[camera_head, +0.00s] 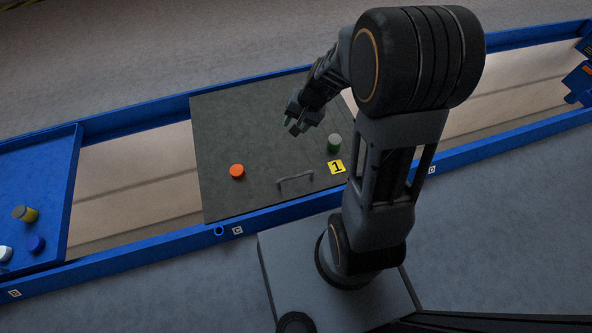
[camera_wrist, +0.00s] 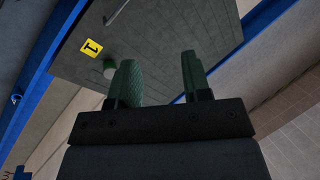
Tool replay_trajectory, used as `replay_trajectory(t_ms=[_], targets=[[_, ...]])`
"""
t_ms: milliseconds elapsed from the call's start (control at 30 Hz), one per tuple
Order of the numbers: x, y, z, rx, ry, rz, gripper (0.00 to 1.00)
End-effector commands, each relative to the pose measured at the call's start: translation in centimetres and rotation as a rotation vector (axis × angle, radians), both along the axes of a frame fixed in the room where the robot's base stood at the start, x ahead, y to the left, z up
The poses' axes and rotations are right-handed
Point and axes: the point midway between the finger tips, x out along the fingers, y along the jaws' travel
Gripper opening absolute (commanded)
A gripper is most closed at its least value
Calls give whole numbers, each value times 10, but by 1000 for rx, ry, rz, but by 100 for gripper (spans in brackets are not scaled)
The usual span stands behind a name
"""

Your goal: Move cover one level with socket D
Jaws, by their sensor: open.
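Cover one is a dark grey panel (camera_head: 235,125) with a yellow label "1" (camera_head: 336,167) and a low grey handle (camera_head: 294,181) near its front edge. It lies across the blue-railed track, its left front corner near the C tag (camera_head: 237,230). The D tag (camera_head: 431,170) is on the front rail, right of the cover; my arm hides part of the rail between. My gripper (camera_head: 296,127) is open and empty above the cover, behind the handle. In the wrist view the cover (camera_wrist: 160,42) and handle (camera_wrist: 115,12) lie beyond the open fingers (camera_wrist: 160,78).
An orange cylinder (camera_head: 237,171) and a green-and-white cylinder (camera_head: 334,143) stand on the cover. A blue ring (camera_head: 219,230) is on the front rail beside C. A blue tray (camera_head: 40,180) with several small items is at left. Bare track (camera_head: 500,105) shows right of the cover.

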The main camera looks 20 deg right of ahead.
Motion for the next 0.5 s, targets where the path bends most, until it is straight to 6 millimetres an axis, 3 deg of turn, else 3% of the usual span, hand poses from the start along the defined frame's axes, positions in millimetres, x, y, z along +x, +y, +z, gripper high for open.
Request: replay_trajectory(t_ms=[100, 233, 367, 500], targets=[[31, -10, -43, 96, 76, -187, 44], [49, -27, -100, 165, 143, -401, 44], [51, -44, -158, 201, 208, -597, 44], [40, -58, -210, 212, 267, -767, 44]])
